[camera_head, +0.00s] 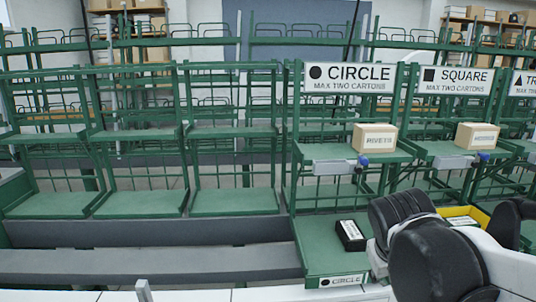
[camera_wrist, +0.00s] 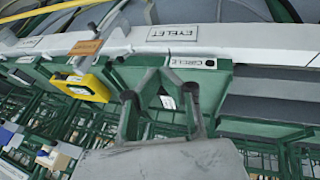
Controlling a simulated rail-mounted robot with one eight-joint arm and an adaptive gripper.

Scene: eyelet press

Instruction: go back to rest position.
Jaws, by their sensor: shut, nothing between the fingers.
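My gripper (camera_wrist: 162,73) shows in the wrist view with its two dark fingers bent inward and their tips together, with nothing held. It is above the green tray labelled CIRCLE (camera_wrist: 219,80). A dark carton with a white label (camera_wrist: 167,101) shows between the bent fingers, lower down in the tray and apart from them. In the head view my arm fills the lower right, and the gripper itself cannot be made out there. The black carton (camera_head: 350,235) lies in the green CIRCLE tray (camera_head: 318,246).
A RIVETS carton (camera_head: 375,138) and another carton (camera_head: 477,136) stand on the shelves under the CIRCLE sign (camera_head: 350,76) and SQUARE sign (camera_head: 458,79). A yellow bin (camera_wrist: 82,87) is beside the tray. The green shelves (camera_head: 235,202) at left are empty.

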